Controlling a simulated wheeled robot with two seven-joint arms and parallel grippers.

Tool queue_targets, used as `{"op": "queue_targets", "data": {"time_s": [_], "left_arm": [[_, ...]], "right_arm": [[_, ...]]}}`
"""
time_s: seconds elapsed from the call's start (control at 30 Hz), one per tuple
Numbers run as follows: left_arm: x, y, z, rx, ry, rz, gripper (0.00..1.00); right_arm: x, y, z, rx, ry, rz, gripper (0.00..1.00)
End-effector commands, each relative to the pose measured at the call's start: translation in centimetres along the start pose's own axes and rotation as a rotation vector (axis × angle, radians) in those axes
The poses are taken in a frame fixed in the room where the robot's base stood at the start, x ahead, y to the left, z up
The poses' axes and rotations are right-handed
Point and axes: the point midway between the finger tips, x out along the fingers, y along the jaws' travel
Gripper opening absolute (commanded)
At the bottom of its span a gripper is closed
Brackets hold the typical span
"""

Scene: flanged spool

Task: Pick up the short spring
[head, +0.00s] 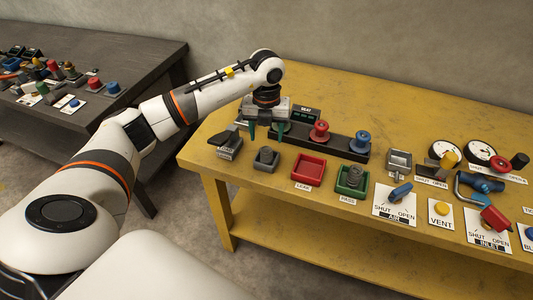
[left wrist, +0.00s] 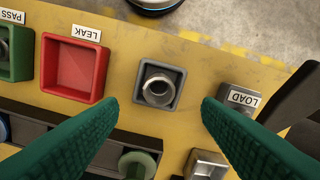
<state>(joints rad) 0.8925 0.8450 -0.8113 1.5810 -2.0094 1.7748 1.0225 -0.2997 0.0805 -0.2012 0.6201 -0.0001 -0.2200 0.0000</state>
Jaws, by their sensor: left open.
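I cannot make out a short spring in either view. My left gripper (head: 263,136) is open and empty, its green fingers pointing down above the yellow table near the back rack. In the left wrist view my left gripper's fingertips (left wrist: 160,103) are spread on either side of a grey square holder (left wrist: 179,72). A hollow grey metal part (left wrist: 158,89) sits upright in that holder, apart from the fingers. The holder also shows in the head view (head: 266,166). Another grey part (head: 354,177) sits in the green PASS tray (head: 340,189). My right gripper is not in view.
The red LEAK tray (head: 308,170) looks empty. A dark rack (head: 338,144) bears a red spool (head: 319,131), a blue spool (head: 361,141) and a green one (left wrist: 138,165). The LOAD lever (head: 230,145) stands at left. Valves and gauges fill the right.

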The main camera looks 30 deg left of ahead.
Motion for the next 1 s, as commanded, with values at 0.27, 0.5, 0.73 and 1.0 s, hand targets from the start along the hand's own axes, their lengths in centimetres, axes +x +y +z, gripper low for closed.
{"op": "queue_targets", "data": {"time_s": [0.27,0.5,0.73,1.0], "left_arm": [[2.4,0.1,0.4,0.002,-0.004,0.000,0.59],[5.7,0.1,0.6,0.002,-0.003,0.002,0.59],[6.1,0.1,0.5,0.003,0.000,0.003,0.59],[6.1,0.1,0.5,0.003,0.000,0.003,0.25]], "right_arm": [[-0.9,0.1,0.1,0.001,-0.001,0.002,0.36],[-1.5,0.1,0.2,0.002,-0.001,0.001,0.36],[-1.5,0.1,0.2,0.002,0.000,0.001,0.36],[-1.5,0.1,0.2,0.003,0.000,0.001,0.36]]}}
